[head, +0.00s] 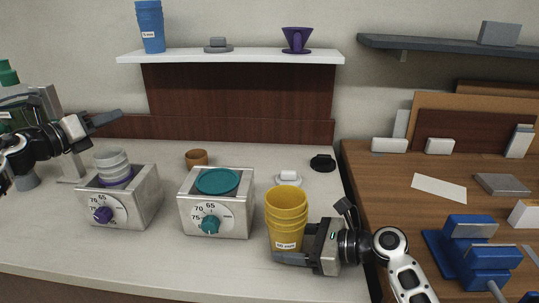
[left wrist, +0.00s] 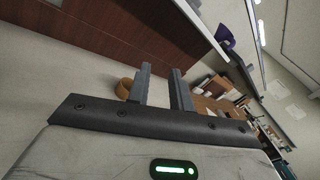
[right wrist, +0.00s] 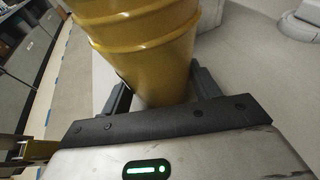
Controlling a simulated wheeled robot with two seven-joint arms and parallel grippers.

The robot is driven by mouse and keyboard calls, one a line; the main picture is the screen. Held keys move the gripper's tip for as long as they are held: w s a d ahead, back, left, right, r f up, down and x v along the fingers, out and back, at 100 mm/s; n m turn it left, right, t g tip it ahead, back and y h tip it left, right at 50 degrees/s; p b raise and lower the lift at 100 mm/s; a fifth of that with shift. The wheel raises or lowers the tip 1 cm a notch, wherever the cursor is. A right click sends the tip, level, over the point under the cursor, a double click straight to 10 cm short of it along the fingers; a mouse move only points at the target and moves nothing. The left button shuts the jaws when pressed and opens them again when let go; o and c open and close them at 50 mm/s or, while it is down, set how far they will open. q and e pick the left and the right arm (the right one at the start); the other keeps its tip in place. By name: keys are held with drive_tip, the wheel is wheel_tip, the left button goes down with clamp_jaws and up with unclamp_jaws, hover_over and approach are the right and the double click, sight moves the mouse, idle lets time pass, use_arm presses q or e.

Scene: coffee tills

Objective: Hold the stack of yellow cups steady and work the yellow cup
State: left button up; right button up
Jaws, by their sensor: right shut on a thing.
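A stack of several nested yellow cups (head: 287,203) stands upright near the counter's front edge in the head view, with a white label low on the bottom cup. My right gripper (head: 296,254) is shut on the lower part of the stack, coming from the right. In the right wrist view, the yellow cups (right wrist: 150,45) fill the space between the fingers. My left gripper (head: 112,118) is raised at the far left, away from the cups. In the left wrist view its fingers (left wrist: 161,85) are apart with nothing between them.
Two metal boxes with dials, one teal (head: 210,225) and one purple (head: 103,215), stand left of the stack. A small white object (head: 288,179) and a black one (head: 322,162) lie behind it. A shelf (head: 230,57) hangs above. A blue device (head: 470,245) sits on the wooden counter.

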use_arm(q)
drive_tip(key=d+m+g+h, duration=0.55)
drive_tip(key=d+m, duration=0.35)
drive_tip(key=d, duration=0.8)
drive_tip(key=m+g+y, duration=1.1)
drive_tip(key=m+y, duration=0.2)
drive_tip(key=m, duration=0.8)
hover_over(269, 201)
drive_tip(key=shift+d+f+t, duration=0.1)
drive_tip(key=shift+f+t, duration=0.1)
drive_tip(key=shift+t, duration=0.05)
wheel_tip(269, 201, down, 8)
drive_tip(key=shift+s, duration=0.1)
drive_tip(key=shift+c, duration=0.3)
drive_tip(key=shift+r, duration=0.1)
clamp_jaws()
drive_tip(key=shift+m, duration=0.3)
